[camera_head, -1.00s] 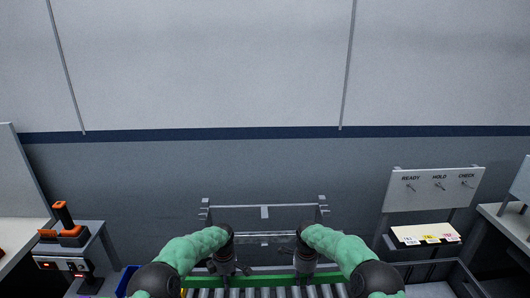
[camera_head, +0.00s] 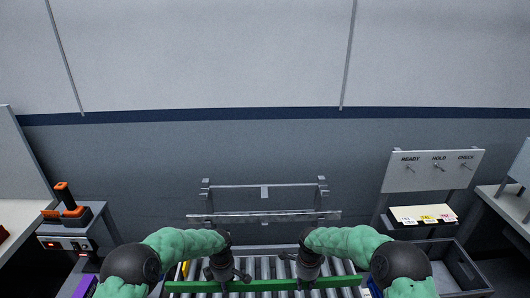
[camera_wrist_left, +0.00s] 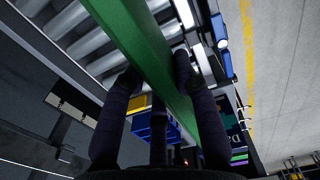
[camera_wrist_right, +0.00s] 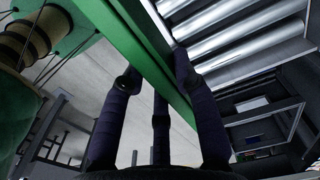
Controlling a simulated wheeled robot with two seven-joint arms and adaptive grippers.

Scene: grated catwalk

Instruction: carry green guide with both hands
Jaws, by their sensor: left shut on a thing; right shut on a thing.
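The green guide (camera_head: 264,285) is a long straight bar lying crosswise at the bottom of the head view, in front of the rollers. My left gripper (camera_head: 222,278) is shut on it left of its middle; the left wrist view shows the fingers on both sides of the green guide (camera_wrist_left: 160,65). My right gripper (camera_head: 306,278) is shut on it right of its middle; the right wrist view shows the fingers around the green guide (camera_wrist_right: 145,50).
A roller conveyor (camera_head: 265,266) runs beneath and behind the guide. A metal frame (camera_head: 264,216) stands behind it. An orange-handled device (camera_head: 66,210) is at left. A sign panel (camera_head: 432,171) and a grey crate (camera_head: 448,264) are at right.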

